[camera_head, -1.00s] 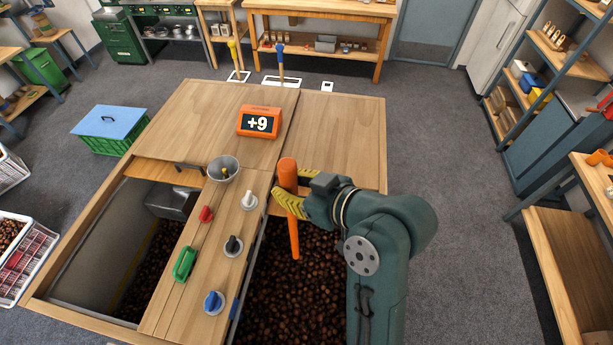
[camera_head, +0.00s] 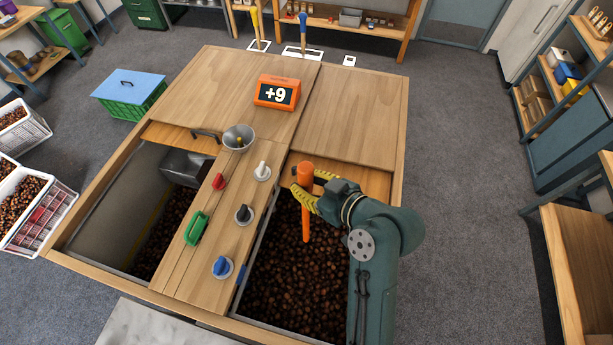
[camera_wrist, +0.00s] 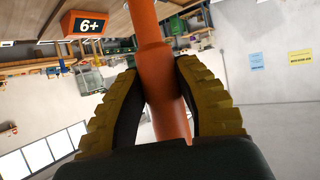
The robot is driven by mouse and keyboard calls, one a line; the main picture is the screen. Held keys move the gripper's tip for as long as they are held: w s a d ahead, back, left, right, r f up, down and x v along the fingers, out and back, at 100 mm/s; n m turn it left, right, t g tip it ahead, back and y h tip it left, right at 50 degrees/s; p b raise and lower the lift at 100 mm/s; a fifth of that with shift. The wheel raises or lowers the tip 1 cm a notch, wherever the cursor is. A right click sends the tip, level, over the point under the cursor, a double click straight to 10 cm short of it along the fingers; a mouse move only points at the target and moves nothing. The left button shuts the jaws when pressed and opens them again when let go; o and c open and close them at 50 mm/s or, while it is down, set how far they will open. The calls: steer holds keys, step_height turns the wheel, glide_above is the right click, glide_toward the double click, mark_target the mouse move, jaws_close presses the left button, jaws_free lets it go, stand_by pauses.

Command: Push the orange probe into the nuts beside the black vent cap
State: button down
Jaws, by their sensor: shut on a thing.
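The orange probe (camera_head: 306,205) stands upright in my gripper (camera_head: 303,190), above the right bin of nuts (camera_head: 290,285). My gripper's yellow fingers are shut on the probe's thick handle, which also shows in the wrist view (camera_wrist: 164,90). The thin shaft points down; I cannot tell whether its tip touches the nuts. The black vent cap (camera_head: 243,214) sits on a round light base on the wooden strip between the bins, left of the probe. The white cap (camera_head: 262,171) and the blue cap (camera_head: 222,266) stand on the same strip.
An orange display reading "+9" (camera_head: 277,92) stands on the wooden lid behind. A metal funnel cup (camera_head: 239,138), a red knob (camera_head: 219,181) and a green handle (camera_head: 196,228) are on or near the strip. The left bin (camera_head: 120,205) is partly open.

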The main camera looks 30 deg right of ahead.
mark_target(308, 236)
step_height(308, 236, down, 34)
steer(key=b, duration=2.5)
steer(key=shift+f, duration=0.25)
steer(key=shift+r, duration=0.1)
stand_by(1.2)
steer(key=shift+r+p, duration=1.4)
steer(key=shift+r, duration=0.55)
steer(key=shift+d, duration=0.1)
